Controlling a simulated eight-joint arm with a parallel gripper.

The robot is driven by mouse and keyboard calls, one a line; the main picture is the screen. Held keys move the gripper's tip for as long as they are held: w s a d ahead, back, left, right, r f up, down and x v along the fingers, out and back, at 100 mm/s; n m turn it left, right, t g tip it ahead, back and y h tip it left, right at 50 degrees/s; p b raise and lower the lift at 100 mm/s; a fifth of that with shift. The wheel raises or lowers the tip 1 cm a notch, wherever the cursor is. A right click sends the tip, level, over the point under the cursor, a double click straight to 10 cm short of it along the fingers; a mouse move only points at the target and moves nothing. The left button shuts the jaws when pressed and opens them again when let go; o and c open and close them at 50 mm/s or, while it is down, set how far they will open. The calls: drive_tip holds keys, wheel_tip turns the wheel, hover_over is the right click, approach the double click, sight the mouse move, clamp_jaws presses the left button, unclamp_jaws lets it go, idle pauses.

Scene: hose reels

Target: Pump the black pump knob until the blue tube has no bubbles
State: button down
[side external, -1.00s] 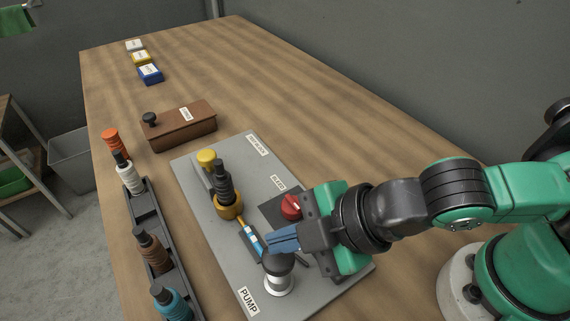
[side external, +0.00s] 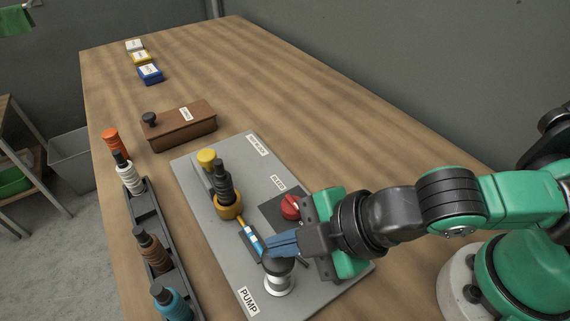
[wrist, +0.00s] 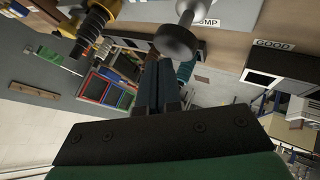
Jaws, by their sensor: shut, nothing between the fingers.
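The black pump knob (side external: 278,268) tops a pale cylinder on the grey panel (side external: 215,265), beside the PUMP label. In the wrist view the knob (wrist: 176,42) shows just beyond the fingers. My gripper (side external: 269,246) has its blue fingers shut and empty, with the tips over or beside the top of the knob. I cannot tell whether they touch it. The blue tube (side external: 251,239) lies on the panel just left of the fingertips. Light patches show in it, but it is too small to tell bubbles clearly.
A red knob (side external: 290,206) stands close behind my gripper. A black-and-yellow fitting (side external: 225,195) and a yellow knob (side external: 206,157) stand farther back on the panel. A dark rack (side external: 158,252) with several bottles lies to the left. The table's far right is clear.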

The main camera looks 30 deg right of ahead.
drive_tip(key=shift+f, duration=1.25)
idle(0.8)
drive_tip(key=shift+r, duration=1.7)
drive_tip(key=shift+r, duration=2.5)
